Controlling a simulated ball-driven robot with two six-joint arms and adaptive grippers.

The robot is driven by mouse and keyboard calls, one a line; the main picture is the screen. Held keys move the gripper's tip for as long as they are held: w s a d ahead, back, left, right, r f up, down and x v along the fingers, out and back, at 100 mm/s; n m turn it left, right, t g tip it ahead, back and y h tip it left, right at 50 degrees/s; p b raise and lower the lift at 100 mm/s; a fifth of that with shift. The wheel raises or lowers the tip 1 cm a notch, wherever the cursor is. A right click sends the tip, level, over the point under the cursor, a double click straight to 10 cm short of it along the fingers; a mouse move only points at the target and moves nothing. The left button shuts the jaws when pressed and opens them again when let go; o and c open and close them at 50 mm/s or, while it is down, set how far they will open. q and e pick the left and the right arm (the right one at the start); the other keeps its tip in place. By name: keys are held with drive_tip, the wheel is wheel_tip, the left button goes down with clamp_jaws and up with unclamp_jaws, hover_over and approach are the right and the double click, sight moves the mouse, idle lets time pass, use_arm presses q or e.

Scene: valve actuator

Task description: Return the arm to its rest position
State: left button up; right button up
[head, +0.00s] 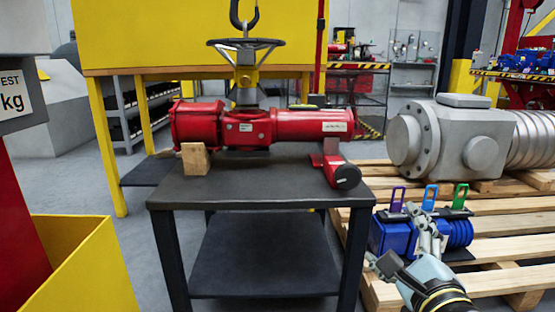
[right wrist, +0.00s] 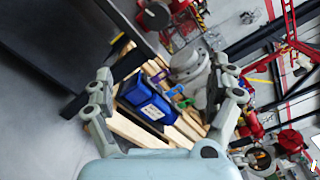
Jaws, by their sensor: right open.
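My right gripper (head: 405,238) is at the lower right of the head view, in front of the blue ribbed unit (head: 458,233) by the pallet. In the right wrist view the same gripper (right wrist: 168,84) has its two fingers spread wide apart. Nothing is held between them. The blue unit (right wrist: 147,97) shows beyond the fingers, with a white label. My left gripper is not in view.
A dark table (head: 250,190) stands in the middle with a red valve actuator (head: 312,124) and a wooden block (head: 195,159) on it. Purple, blue and green tags (head: 460,196) stand at the blue unit. A grey valve body (head: 455,140) rests on the wooden pallet (head: 500,220). A yellow bin (head: 85,265) is at left.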

drive_tip(key=s+d+f+n+g+p, duration=0.3)
drive_tip(key=s+f+n+g+p, duration=1)
drive_tip(key=s+f, duration=0.85)
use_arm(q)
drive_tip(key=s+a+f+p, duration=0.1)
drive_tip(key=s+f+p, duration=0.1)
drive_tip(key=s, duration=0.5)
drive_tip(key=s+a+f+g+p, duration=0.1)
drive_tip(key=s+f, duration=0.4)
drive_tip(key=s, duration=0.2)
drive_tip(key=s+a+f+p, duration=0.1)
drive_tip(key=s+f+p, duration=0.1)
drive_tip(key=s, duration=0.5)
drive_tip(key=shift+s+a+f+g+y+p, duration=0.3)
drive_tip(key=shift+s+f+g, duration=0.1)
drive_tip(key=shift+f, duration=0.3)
use_arm(e)
drive_tip(key=s+d+f+n+g, duration=0.1)
drive_tip(key=s+n, duration=0.3)
drive_tip(key=s, duration=0.6)
drive_tip(key=s+d+f+n+g+h, duration=0.1)
drive_tip(key=s+d+f+n, duration=0.3)
drive_tip(key=s, duration=0.7)
drive_tip(key=s+d+f+n+g, duration=0.2)
drive_tip(key=s+n, duration=0.2)
drive_tip(key=s, duration=0.7)
drive_tip(key=shift+d+f+g+h, duration=0.25)
drive_tip(key=shift+d+g+h, duration=0.05)
